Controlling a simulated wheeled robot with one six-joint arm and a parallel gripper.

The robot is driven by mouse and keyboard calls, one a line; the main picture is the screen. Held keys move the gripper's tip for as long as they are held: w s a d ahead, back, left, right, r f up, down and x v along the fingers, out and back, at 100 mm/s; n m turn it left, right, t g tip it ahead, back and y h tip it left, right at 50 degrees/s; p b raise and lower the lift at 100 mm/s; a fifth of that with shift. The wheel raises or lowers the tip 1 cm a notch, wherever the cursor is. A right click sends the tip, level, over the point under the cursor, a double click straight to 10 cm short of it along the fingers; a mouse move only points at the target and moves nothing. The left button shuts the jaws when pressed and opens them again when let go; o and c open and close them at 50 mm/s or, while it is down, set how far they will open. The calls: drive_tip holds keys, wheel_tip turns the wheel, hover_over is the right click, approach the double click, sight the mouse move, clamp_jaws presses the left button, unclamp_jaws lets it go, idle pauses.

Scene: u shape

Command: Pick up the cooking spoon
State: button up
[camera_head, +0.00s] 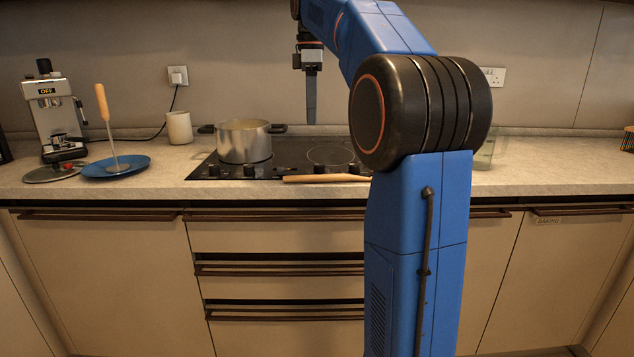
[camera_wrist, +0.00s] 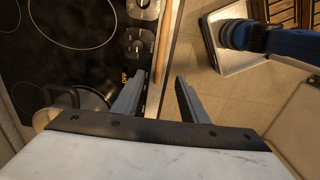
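A long light-wood utensil, likely the cooking spoon (camera_head: 327,178), lies flat along the front edge of the cooktop. My arm's elbow hides its right end from the head camera. In the wrist view the wooden spoon (camera_wrist: 167,38) runs along the counter edge, just beyond and between the fingertips. My gripper (camera_wrist: 160,78) is open and empty, with its two fingers apart. In the head view my gripper (camera_head: 311,118) points down above the cooktop, behind and higher than the spoon, seen edge-on.
A steel pot (camera_head: 244,143) stands on the left of the black cooktop (camera_head: 287,160). A wooden-handled utensil (camera_head: 104,108) stands on a blue plate (camera_head: 92,170) at the left. A cup (camera_head: 179,128) and coffee machine (camera_head: 52,108) are nearby. A glass container (camera_head: 486,155) is partly hidden at right.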

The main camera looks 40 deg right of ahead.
sight(311, 175)
wheel_tip(311, 175, down, 16)
drive_tip(key=shift+a+f, duration=0.15)
idle(0.6)
clamp_jaws()
